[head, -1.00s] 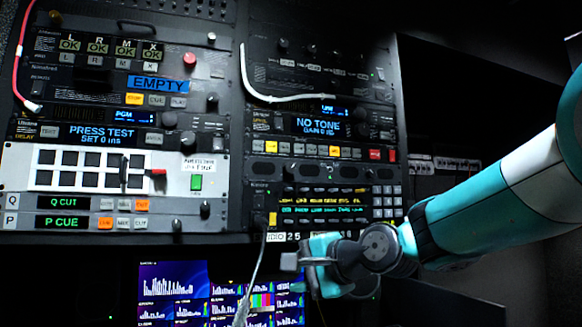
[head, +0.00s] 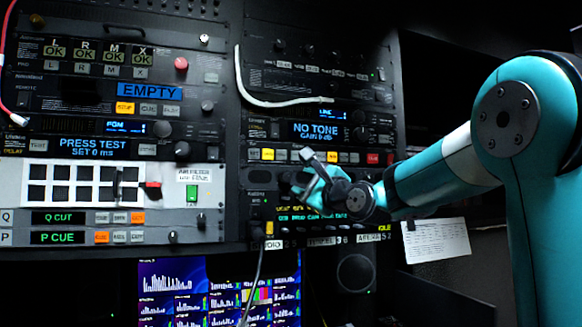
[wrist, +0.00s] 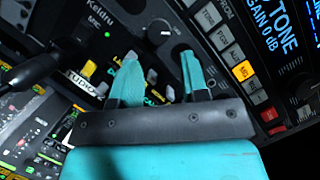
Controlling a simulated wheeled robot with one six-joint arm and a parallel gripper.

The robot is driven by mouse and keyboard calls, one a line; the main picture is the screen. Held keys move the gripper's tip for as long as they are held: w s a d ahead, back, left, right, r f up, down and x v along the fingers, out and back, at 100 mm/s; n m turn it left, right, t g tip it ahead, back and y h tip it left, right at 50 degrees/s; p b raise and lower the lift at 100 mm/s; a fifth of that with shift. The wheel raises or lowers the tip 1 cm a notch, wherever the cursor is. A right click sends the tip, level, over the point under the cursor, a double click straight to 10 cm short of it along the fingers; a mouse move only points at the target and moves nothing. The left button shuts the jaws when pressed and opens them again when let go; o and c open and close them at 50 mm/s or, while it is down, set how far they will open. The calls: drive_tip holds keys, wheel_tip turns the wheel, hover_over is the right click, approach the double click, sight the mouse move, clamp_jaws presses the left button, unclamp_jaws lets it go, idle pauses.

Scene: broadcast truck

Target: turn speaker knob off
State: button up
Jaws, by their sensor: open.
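My gripper (head: 312,184) is in front of the right rack, over the dark panel below the NO TONE unit. In the wrist view my gripper (wrist: 160,66) has its two teal fingers apart with nothing held between them. A round dark knob (wrist: 156,34) with a pale mark lies just ahead of the gap between the fingertips, on the panel marked Keldru. No speaker label is readable, so I cannot tell for sure that this is the speaker knob. Contact with it is not visible. In the head view my gripper and wrist hide that part of the panel.
A black stalk (wrist: 35,65) stands out at the left of the wrist view. The NO TONE unit (head: 316,131) with lit buttons is just above my gripper. A white cable (head: 262,97) hangs higher on the rack. Monitors (head: 172,290) are below.

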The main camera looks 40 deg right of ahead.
sight(289, 178)
drive_tip(key=p+x, duration=0.2)
drive_tip(key=x, duration=0.3)
drive_tip(key=shift+s+r, duration=0.1)
drive_tip(key=shift+r, duration=0.05)
drive_tip(key=shift+w+p, duration=0.3)
drive_tip(key=shift+w, duration=0.35)
drive_tip(key=c, duration=0.6)
